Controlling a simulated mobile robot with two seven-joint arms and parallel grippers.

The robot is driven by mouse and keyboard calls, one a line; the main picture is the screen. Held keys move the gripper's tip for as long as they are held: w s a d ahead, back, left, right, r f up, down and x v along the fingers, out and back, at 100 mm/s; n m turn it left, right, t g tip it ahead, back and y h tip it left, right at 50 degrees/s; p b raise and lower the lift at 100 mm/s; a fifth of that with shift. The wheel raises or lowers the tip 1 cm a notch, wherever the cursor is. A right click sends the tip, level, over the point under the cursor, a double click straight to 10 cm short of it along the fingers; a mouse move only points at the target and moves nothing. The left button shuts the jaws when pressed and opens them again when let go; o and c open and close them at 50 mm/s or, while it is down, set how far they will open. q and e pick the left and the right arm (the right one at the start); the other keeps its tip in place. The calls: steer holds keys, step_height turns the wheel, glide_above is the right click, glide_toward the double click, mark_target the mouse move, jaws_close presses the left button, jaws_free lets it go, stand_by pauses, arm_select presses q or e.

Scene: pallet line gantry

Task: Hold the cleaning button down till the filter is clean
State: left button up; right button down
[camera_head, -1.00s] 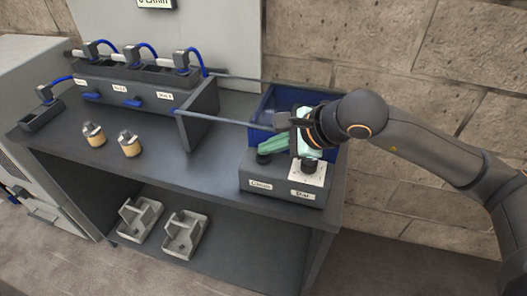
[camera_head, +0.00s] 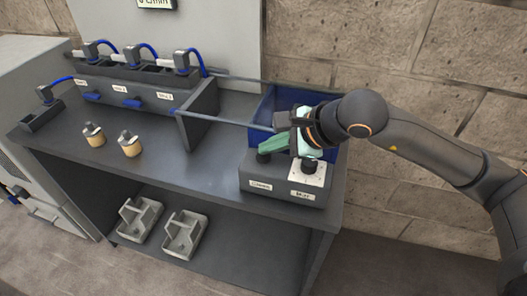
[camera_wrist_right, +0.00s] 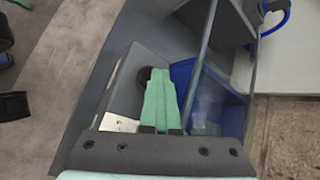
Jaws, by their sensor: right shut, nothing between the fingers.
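The control box (camera_head: 283,197) stands at the right front of the grey bench. A round black button (camera_head: 263,157) sits on its left half, above a small label that seems to read "Cleaning"; it also shows in the wrist view (camera_wrist_right: 143,74). My right gripper (camera_head: 264,149) is shut and empty. Its green fingers (camera_wrist_right: 160,101) reach over the box, with their tips right at the button and partly covering it. I cannot tell whether they touch it or whether it is pressed. I cannot make out which thing is the filter. My left gripper is not in view.
A black knob (camera_head: 310,166) on a white plate is right of the button. A blue bin (camera_head: 265,112) with a clear front is behind the box. Two tan cylinders (camera_head: 94,136) stand left. Grey holders (camera_head: 185,234) are on the lower shelf. The bench middle is clear.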

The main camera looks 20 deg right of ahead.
mark_target(269, 157)
steer(key=shift+r+p, duration=0.3)
steer(key=shift+r, duration=0.55)
steer(key=shift+r, duration=0.1)
steer(key=shift+r+p, duration=1.45)
steer(key=shift+r, duration=1.05)
steer(key=shift+f, duration=0.1)
